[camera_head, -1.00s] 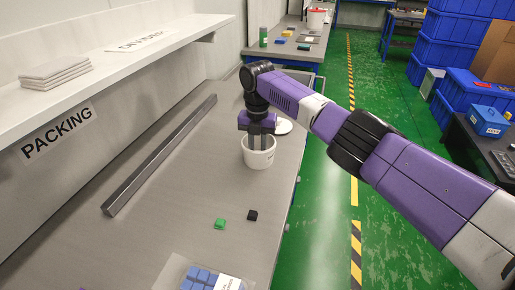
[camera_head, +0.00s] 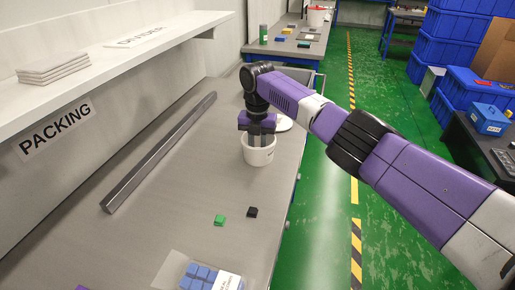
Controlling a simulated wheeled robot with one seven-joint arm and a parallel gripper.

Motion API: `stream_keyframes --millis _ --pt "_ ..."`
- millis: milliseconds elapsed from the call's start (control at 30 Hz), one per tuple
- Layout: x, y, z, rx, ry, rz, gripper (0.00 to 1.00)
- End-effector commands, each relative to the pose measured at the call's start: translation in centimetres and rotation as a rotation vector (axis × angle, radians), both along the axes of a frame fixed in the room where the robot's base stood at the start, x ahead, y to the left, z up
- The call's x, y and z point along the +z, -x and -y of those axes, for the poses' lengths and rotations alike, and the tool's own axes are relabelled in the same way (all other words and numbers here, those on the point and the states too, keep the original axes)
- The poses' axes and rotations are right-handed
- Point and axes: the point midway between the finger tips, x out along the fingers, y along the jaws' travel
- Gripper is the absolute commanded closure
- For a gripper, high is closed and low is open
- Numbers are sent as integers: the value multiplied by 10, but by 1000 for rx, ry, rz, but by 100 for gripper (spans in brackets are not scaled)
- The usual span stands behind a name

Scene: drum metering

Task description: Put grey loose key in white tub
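The white tub (camera_head: 259,154) stands upright on the grey bench, near its right edge. My gripper (camera_head: 258,137) points down into the tub's mouth, and its fingers are partly inside. The rim and the gripper body hide the fingertips, so I cannot tell whether they are open or shut. I cannot make out the grey loose key in this view; the tub's inside is mostly hidden.
A green block (camera_head: 219,220) and a black block (camera_head: 252,212) lie on the bench nearer me. A bag of blue blocks (camera_head: 200,275) lies at the front. A long grey bar (camera_head: 160,153) runs along the left.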

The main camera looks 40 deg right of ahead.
Motion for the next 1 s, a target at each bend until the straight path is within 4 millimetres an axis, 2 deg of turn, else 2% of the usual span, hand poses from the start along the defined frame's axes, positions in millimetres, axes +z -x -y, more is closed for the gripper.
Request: stream_keyframes --millis 767,800,900,1000 --pt "-8 0 0 0 0 0 100" --pt "-8 0 0 0 0 0 74" --pt "-8 0 0 0 0 0 54" --pt "-8 0 0 0 0 0 52"
